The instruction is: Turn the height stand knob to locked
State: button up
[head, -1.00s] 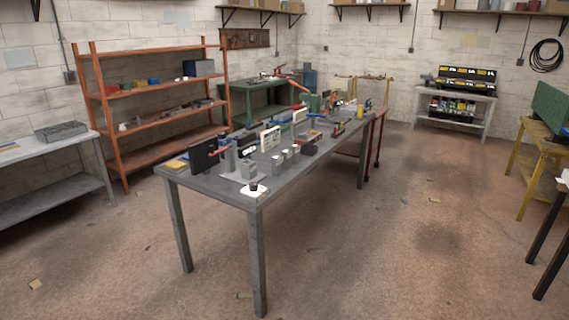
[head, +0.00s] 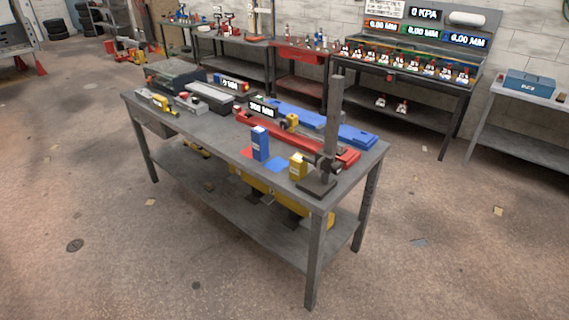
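A height stand (head: 334,115) with a tall dark grey column and a flat square base stands upright at the near right corner of a grey workbench (head: 215,137). A small dark knob or clamp (head: 330,166) sits low on the column. It is too small to tell whether it is at locked. My gripper is not in view.
A yellow block (head: 297,166) and a blue block (head: 261,143) stand left of the stand. A long red tool (head: 300,138) and a blue bar (head: 318,121) lie behind. Displays and small devices fill the bench's left half. The floor (head: 440,250) in front is mostly clear.

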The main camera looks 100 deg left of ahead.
aim_at(337, 168)
jog(key=u, duration=0.9)
jog(key=k, duration=0.2)
jog(key=u, duration=1.8)
jog(key=i, duration=1)
jog(key=u, duration=0.1)
jog(key=k, duration=0.55)
jog(key=u, duration=1.35)
jog(key=i, duration=0.5)
jog(key=u, duration=0.05)
